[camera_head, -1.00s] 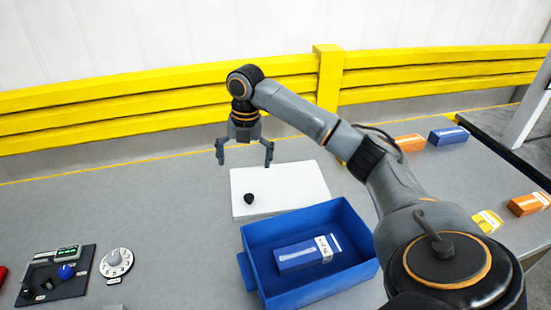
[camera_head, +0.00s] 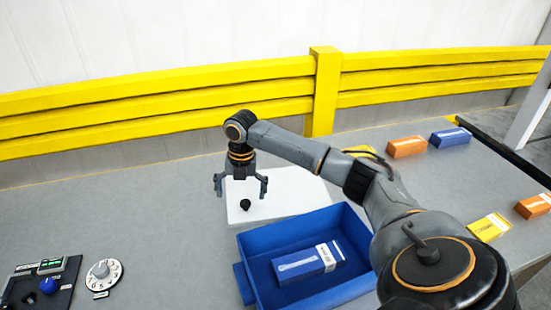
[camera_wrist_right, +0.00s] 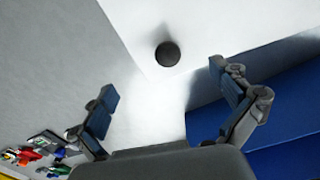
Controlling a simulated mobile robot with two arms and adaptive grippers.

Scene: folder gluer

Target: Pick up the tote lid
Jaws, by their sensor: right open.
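The tote lid (camera_head: 290,190) is a flat white panel with a small black knob (camera_head: 245,204). It lies on the grey table behind the blue tote (camera_head: 255,245). My right gripper (camera_head: 241,192) is open and empty, above the lid's left part close to the knob. In the right wrist view the knob (camera_wrist_right: 167,54) shows beyond the two spread fingertips (camera_wrist_right: 172,95), apart from them. Part of the lid is hidden by my right arm. My left gripper is not in view.
The open tote holds a blue box (camera_head: 308,263). A control panel (camera_head: 40,285) and a white dial (camera_head: 102,273) are at the lower left. Orange (camera_head: 406,147), blue and yellow boxes lie on the right. A yellow barrier (camera_head: 180,88) runs behind. The table left of the lid is clear.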

